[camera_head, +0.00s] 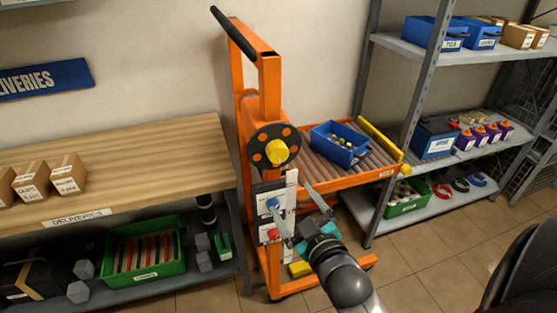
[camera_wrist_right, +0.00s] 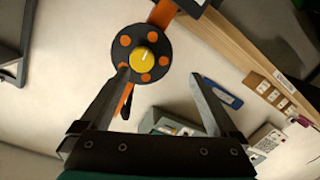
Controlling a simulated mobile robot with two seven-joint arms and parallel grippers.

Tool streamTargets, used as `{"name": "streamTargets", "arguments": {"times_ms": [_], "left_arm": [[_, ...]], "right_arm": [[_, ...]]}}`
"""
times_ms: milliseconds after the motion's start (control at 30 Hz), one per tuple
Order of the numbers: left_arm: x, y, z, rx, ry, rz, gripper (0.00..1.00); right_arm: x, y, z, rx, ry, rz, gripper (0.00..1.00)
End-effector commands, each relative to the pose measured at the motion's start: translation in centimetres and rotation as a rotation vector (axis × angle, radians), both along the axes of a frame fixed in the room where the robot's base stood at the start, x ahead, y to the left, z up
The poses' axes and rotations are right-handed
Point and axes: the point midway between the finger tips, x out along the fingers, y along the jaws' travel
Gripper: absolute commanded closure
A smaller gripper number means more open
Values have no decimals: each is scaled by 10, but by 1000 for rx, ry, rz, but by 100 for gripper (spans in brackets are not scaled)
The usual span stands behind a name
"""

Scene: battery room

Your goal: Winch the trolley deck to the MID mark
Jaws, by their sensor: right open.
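The orange trolley (camera_head: 268,95) stands upright by the wall, with its roller deck (camera_head: 375,165) reaching right at about bench height. A black winch wheel (camera_head: 262,150) with orange spots and a yellow hub (camera_head: 277,152) faces me on the mast. It also shows in the right wrist view (camera_wrist_right: 125,55). My right gripper (camera_head: 288,193) is open and empty, below the wheel and in front of the control plate. In the wrist view its left fingertip overlaps the wheel's lower edge; contact cannot be told. A pale upright strip (camera_head: 291,180) is partly covered; no MID mark is legible. My left gripper is out of view.
A blue bin (camera_head: 340,143) sits on the deck, with a yellow bar (camera_head: 380,143) at its far side. The plate has a blue knob (camera_head: 272,203) and a red knob (camera_head: 273,233). A wooden bench (camera_head: 120,170) is left; a grey rack (camera_head: 415,50) is right.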

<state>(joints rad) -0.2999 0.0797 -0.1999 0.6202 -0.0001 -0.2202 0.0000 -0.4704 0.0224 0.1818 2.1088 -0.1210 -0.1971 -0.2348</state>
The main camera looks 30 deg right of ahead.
Motion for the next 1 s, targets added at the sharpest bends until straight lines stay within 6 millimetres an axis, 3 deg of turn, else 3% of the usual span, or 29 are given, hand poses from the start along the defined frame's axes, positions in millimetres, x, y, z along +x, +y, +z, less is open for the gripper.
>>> {"name": "streamTargets", "arguments": {"times_ms": [100, 300, 567, 1000], "left_arm": [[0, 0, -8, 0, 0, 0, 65], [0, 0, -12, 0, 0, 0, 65], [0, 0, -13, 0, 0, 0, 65], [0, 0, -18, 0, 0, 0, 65]], "right_arm": [[-2, -6, 9, 307, -120, -48, 4], [-5, -13, 20, 580, -235, -81, 4], [10, -17, 22, 613, -250, -83, 4], [75, -33, 22, 610, -249, -83, 4]]}}
